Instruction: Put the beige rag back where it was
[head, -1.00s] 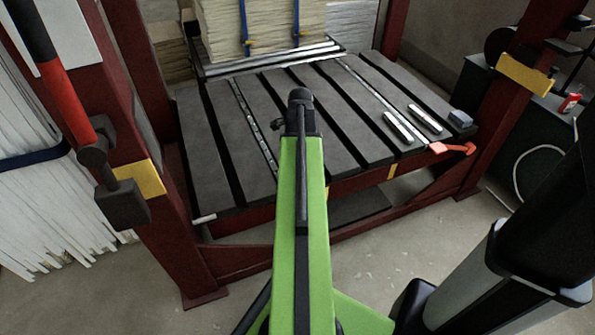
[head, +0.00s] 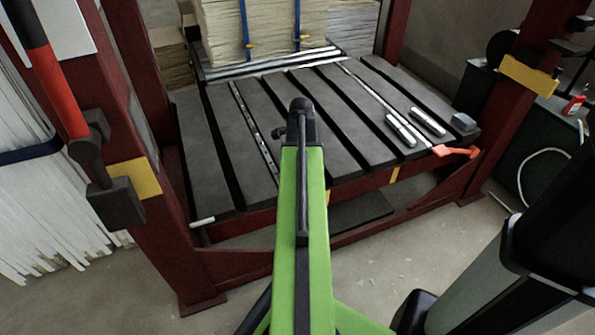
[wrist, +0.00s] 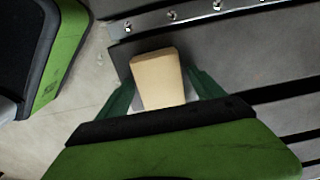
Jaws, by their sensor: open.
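The beige rag (wrist: 157,78) shows in the wrist view as a small, block-like beige piece. It lies between the two dark green fingers of my gripper (wrist: 158,74), near the edge of the grey slatted platform (wrist: 225,55). The fingers are spread, one on each side of the rag. I cannot tell whether either finger touches it, or whether it rests on the platform. In the head view my green arm reaches over the platform (head: 215,130) and hides the gripper and the rag.
Stacked boards (head: 270,30) with blue straps stand at the back of the platform. Small metal bars (head: 428,123), a grey block (head: 463,122) and an orange-red piece (head: 455,151) lie at its right side. Dark red posts (head: 150,200) flank it. Most of the slats are bare.

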